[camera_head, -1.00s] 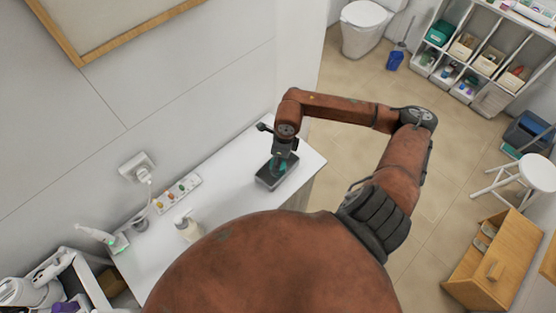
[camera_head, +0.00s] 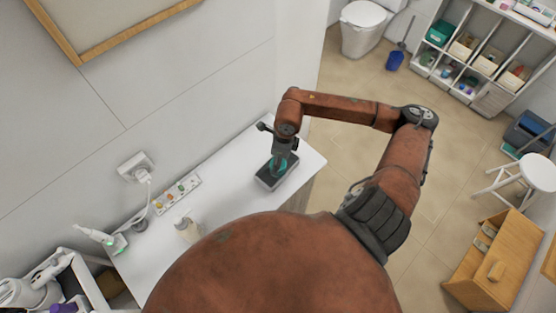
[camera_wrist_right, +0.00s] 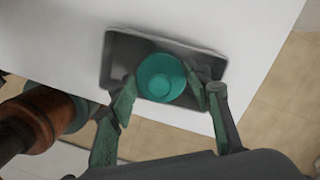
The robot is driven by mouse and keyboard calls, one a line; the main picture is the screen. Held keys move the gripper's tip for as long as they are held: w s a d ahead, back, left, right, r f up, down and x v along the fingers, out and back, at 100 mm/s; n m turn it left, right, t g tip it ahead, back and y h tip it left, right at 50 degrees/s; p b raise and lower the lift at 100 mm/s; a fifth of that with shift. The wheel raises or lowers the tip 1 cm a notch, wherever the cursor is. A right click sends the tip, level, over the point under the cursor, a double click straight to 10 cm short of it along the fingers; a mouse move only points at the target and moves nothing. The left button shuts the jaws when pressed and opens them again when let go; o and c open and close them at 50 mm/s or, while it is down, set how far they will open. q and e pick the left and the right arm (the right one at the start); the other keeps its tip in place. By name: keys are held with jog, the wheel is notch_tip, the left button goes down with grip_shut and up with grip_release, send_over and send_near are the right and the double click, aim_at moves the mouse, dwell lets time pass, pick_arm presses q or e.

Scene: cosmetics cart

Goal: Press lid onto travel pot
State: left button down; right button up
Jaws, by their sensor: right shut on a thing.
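A teal round lid or pot top (camera_wrist_right: 161,78) shows in the right wrist view, over the dark grey tray (camera_wrist_right: 122,55). In the head view, teal (camera_head: 283,164) shows at the tip of my right gripper (camera_head: 277,163), over the same tray (camera_head: 266,183). My right gripper (camera_wrist_right: 168,90) is shut on the teal piece, with one finger on each side of it. Whether a separate pot stands under it is hidden from above. My left gripper is in neither view.
The tray stands on a white counter (camera_head: 232,205) against the wall. Bare counter lies between bottle and tray.

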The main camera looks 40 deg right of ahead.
jog(key=o, duration=0.8)
jog(key=shift+o, duration=0.7)
jog(key=o, duration=0.4)
jog(key=shift+c, duration=0.2)
jog(key=shift+r, duration=0.15)
jog(key=shift+r+p, duration=1.5)
jog(key=shift+r, duration=1.9)
jog(key=shift+c, duration=0.3)
